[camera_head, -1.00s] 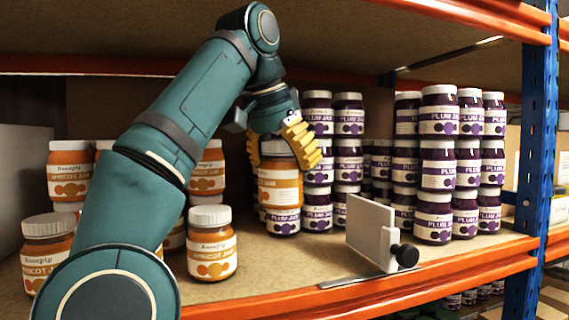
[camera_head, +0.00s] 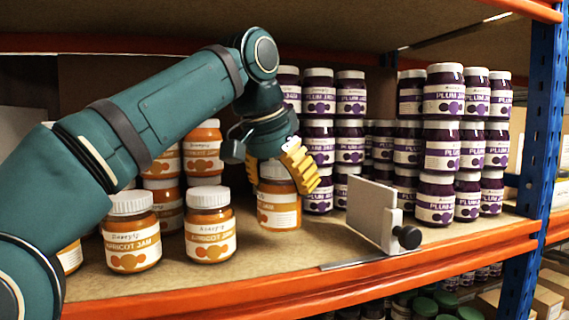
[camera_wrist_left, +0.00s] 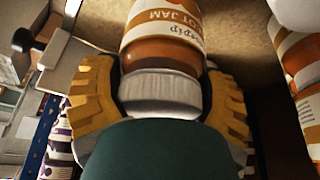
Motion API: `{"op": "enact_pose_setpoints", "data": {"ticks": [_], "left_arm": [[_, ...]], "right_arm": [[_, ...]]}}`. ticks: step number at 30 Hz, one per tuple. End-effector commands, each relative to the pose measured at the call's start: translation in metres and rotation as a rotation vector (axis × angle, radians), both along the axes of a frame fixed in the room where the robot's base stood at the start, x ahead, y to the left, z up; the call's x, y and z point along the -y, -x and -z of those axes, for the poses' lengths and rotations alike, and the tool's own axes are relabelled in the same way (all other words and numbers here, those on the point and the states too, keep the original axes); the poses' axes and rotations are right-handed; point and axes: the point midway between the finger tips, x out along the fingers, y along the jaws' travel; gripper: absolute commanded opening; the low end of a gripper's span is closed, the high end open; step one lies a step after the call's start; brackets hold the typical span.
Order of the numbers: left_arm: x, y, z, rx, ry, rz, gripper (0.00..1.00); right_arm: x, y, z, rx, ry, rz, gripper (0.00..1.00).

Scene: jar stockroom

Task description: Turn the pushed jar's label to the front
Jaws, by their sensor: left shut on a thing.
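My left gripper (camera_head: 282,178), with yellow ribbed fingers, is shut on an apricot jam jar (camera_head: 280,212) around its white lid. The jar is upright, at or just above the shelf board; I cannot tell whether it touches. In the head view part of its white and orange label shows, too small to read. In the left wrist view the jar (camera_wrist_left: 165,42) sits between the two fingers (camera_wrist_left: 160,100), and its label lettering, "JAM", shows upside down. My right gripper is not in view.
Apricot jars (camera_head: 132,235) stand to the left, two of them near the front edge. Stacked plum jam jars (camera_head: 350,140) stand behind and right. A white divider plate (camera_head: 372,212) with a black knob stands right of the held jar. The orange front rail (camera_head: 420,255) edges the shelf.

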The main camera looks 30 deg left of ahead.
Motion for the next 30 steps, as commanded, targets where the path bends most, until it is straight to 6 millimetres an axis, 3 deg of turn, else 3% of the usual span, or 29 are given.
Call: {"op": "enact_pose_setpoints", "data": {"ticks": [17,30], "left_arm": [[-0.001,0.001,0.030,0.000,0.004,-0.002,0.31],[-0.003,0.001,0.030,0.001,0.004,-0.480,0.31]], "right_arm": [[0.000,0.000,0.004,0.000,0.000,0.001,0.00],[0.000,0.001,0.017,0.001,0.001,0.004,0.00]]}}
